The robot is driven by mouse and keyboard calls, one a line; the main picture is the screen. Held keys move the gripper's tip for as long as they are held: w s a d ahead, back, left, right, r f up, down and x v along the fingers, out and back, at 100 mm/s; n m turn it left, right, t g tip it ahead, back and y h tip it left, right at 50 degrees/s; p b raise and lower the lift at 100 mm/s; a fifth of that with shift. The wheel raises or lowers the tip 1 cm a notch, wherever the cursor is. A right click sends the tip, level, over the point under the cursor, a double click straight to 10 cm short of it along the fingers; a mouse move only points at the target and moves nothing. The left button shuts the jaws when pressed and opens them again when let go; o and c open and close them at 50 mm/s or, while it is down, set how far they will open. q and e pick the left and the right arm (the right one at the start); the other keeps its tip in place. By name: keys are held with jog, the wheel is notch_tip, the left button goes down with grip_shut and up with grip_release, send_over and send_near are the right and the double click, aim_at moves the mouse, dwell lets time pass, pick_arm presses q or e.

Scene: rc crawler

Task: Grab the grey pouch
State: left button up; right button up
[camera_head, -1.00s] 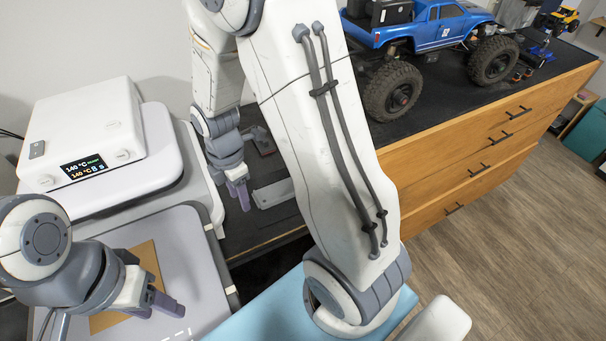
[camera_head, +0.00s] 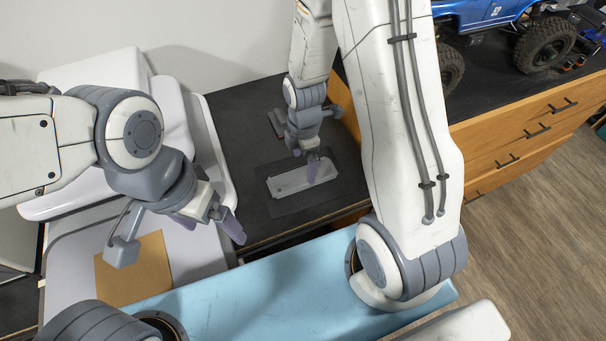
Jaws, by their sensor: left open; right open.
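A flat light grey rectangular piece (camera_head: 292,181) lies on a dark grey flat square (camera_head: 277,206) on the black worktop. I cannot tell for sure which of these is the grey pouch. My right gripper (camera_head: 317,170) points down over the light grey piece, with its purple fingers open and hiding part of its right side. I cannot tell whether it touches. My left gripper (camera_head: 213,227) is open and empty, to the left of the piece, near the edge of the press bed.
A white press (camera_head: 100,72) stands at the left with a tan sheet (camera_head: 150,282) on its grey bed. A small dark reddish object (camera_head: 277,123) lies behind the grey piece. The blue crawler (camera_head: 487,14) stands on the wooden cabinet (camera_head: 530,125) at the right.

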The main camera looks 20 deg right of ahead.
aim_at(303, 175)
notch_tip(303, 175, down, 4)
jog(key=shift+w+a+r+p, duration=0.1)
jog(key=shift+r+p, duration=0.1)
jog(key=shift+p, duration=0.65)
jog(key=shift+f, duration=0.7)
jog(key=c, duration=1.1)
jog(key=shift+r, duration=0.1)
jog(key=shift+c, duration=0.2)
